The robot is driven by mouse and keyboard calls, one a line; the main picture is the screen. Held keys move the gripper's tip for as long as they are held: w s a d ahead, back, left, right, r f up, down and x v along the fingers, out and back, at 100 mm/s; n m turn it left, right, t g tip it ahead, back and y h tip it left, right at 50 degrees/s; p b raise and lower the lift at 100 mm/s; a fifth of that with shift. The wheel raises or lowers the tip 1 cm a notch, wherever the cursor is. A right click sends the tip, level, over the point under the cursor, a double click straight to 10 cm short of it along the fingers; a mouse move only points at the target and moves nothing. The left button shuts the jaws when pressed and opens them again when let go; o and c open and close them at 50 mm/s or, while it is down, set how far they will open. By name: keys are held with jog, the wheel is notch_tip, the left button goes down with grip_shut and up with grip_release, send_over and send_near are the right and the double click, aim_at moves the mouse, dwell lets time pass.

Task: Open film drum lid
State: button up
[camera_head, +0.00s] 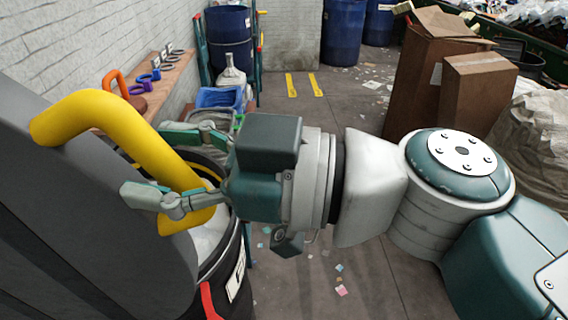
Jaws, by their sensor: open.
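The dark grey lid (150,240) stands steeply tilted at the left, with a thick yellow handle (110,115) on it. Below and beside it is the dark film drum (222,280), with a white label and a red part on its side. Its mouth is partly uncovered and whitish film (208,238) shows inside. My gripper (147,162) reaches in from the right with its fingers spread, one on each side of the yellow handle. The handle passes between the open fingers; I cannot tell whether they touch it. My gripper hides part of the drum's mouth.
A wooden ledge (172,82) with coloured rings runs along the white brick wall. Blue barrels (343,30) stand at the back, a blue crate (222,97) behind my gripper. Cardboard boxes (478,95) are at the right. The littered floor (325,105) between is mostly free.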

jog(key=s+d, duration=0.1)
jog(key=d, duration=1)
jog(key=shift+s+d+f, duration=0.2)
jog(key=shift+s+d, duration=0.05)
jog(key=shift+s, duration=0.1)
dwell(0.5)
jog(key=w+d+f+m+t+h, duration=0.1)
jog(key=w+d+f+m+h, duration=0.1)
jog(key=f+m+h, duration=0.55)
jog(key=w+d+f+m+h, duration=0.1)
jog(key=w+f+m+h, duration=0.3)
jog(key=f, duration=0.6)
jog(key=w+d+f+m+t+h, duration=0.2)
jog(key=d+f+m+h, duration=0.4)
jog(key=d+f+m, duration=0.1)
jog(key=d+f, duration=0.1)
jog(key=d, duration=0.1)
jog(key=shift+w+d+f, duration=0.2)
jog(key=shift+w+d, duration=0.1)
jog(key=shift+w, duration=0.05)
jog(key=shift+h, duration=0.25)
